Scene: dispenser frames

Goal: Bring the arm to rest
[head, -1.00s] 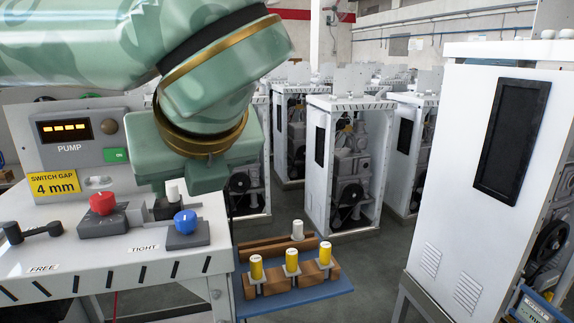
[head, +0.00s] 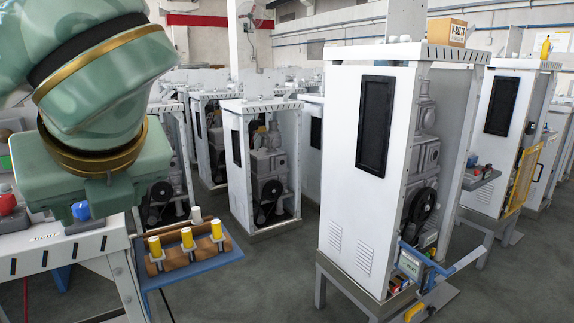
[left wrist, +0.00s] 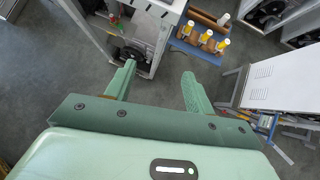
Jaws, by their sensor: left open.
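My left arm comes in from the left in the head view, with its green wrist housing over the workbench (head: 75,255). Its fingers are hidden there. In the left wrist view my left gripper (left wrist: 157,82) is open, its two green fingers wide apart with only floor between them. A blue shelf (head: 205,262) holds several yellow and white cylinders in a brown rack (head: 182,262). The shelf (left wrist: 205,53) also lies beyond the fingertips in the wrist view, apart from them. My right gripper is not in view.
A white dispenser cabinet (head: 340,190) stands at centre right on a grey stand, with a box (head: 446,32) on top. More cabinets (head: 262,180) stand behind. A blue knob (head: 81,210) and a red knob (head: 7,204) sit on the bench. Grey floor (head: 255,285) is clear between.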

